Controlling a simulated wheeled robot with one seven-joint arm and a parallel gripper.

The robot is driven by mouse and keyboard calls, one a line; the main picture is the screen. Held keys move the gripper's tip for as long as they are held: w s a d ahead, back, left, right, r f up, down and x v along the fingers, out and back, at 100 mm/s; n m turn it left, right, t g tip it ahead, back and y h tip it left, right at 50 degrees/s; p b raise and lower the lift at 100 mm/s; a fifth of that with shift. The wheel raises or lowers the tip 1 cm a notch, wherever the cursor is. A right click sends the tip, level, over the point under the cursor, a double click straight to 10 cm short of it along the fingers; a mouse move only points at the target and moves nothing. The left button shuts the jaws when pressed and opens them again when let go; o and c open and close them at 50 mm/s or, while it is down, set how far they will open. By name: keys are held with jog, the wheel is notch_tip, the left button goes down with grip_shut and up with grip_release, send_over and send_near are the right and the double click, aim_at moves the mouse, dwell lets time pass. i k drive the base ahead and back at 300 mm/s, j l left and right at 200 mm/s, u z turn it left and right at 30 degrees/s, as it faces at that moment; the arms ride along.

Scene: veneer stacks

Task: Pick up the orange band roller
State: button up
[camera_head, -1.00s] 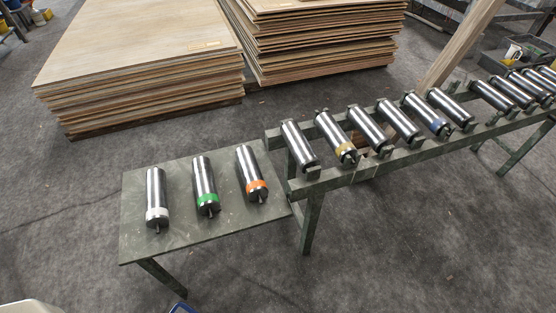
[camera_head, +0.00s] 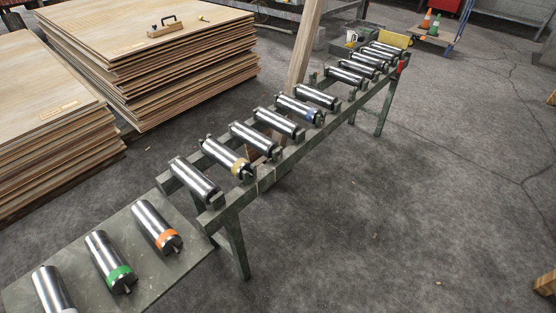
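The orange band roller (camera_head: 156,227) is a steel cylinder with an orange ring near its front end. It lies on the green side table (camera_head: 190,260) at the lower left, nearest the conveyor frame. The green band roller (camera_head: 109,260) lies to its left, apart from it. A third roller (camera_head: 50,290) lies at the lower left corner, its lower end cut off by the picture edge. My gripper is not in view.
A roller conveyor frame (camera_head: 235,240) with several steel rollers, one with a yellow band (camera_head: 226,156) and one with a blue band (camera_head: 299,109), runs to the upper right. Veneer stacks (camera_head: 150,60) stand behind it. The floor (camera_head: 400,210) at right is clear.

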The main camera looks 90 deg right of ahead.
aim_at(168, 241)
jog(key=k+l, duration=0.25)
jog(key=l, duration=0.15)
jog(key=k+l, duration=0.25)
jog(key=l, duration=0.15)
jog(key=k+l, duration=0.25)
jog(key=l, duration=0.15)
